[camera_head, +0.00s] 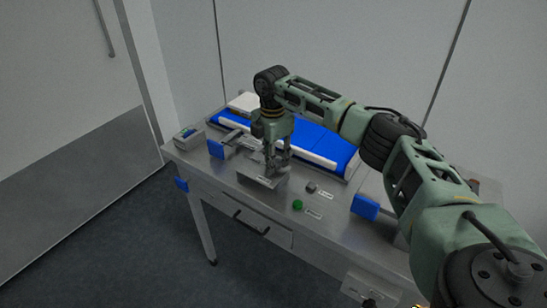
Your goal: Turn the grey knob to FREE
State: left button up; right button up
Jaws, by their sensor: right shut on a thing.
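My right gripper (275,165) reaches down over the worktable, its fingers pointing down at a small metal plate (261,181) with a label on it. It is shut on the grey knob, which is mostly hidden between the fingers. I cannot read the label or tell which way the knob is turned. My left gripper is not in view.
A blue conveyor belt (325,142) runs behind the gripper. A green button (297,204) and a dark grey block (311,187) sit to the right, each by a label. A small grey box (188,138) stands at the table's left end. A drawer (250,222) is in front.

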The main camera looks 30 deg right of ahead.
jog(key=shift+w+r, duration=0.35)
jog(key=o, duration=0.9)
jog(key=shift+o, duration=0.3)
jog(key=shift+w+f, duration=0.15)
jog(key=shift+f, duration=0.1)
notch_tip(320, 180, up, 12)
jog(key=shift+s, duration=0.2)
